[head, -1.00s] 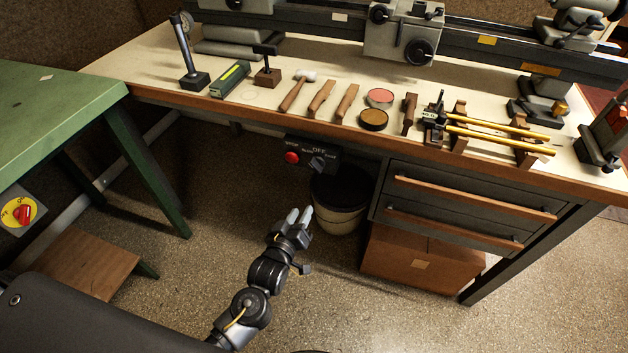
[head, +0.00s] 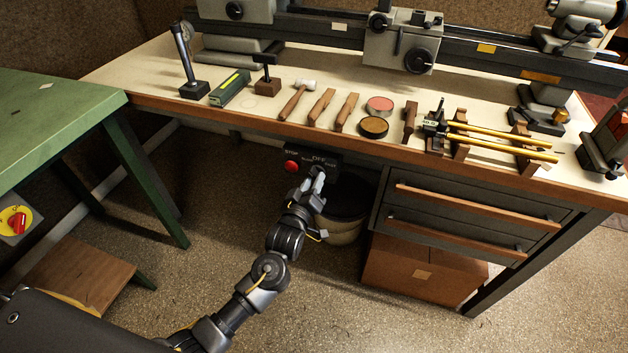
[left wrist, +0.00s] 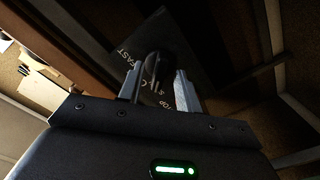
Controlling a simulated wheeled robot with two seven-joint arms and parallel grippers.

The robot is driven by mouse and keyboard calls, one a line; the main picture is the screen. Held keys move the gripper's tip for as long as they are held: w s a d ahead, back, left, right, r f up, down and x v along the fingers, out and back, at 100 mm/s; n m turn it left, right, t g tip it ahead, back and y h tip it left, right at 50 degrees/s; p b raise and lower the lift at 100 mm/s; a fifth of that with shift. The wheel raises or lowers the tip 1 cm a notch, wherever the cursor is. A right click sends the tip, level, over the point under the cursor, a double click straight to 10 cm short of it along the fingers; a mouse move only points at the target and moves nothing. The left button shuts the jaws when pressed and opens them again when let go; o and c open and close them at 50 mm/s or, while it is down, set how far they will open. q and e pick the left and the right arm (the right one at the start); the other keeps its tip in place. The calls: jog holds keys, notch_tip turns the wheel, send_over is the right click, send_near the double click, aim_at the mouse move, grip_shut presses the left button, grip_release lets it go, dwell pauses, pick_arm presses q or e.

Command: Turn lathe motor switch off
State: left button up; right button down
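My right gripper is not in view.
The bench (head: 160,62) carries the lathe, hand tools and brass tubes. A bin (head: 345,205) stands behind my gripper, below the switch. Drawers (head: 470,208) with wooden handles are to the right. A green table (head: 50,115) with another red switch (head: 16,220) is at left.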

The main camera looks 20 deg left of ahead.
pick_arm(q)
jog(key=shift+w, duration=0.6)
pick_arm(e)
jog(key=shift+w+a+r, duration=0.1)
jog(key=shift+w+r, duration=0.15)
pick_arm(q)
grip_shut()
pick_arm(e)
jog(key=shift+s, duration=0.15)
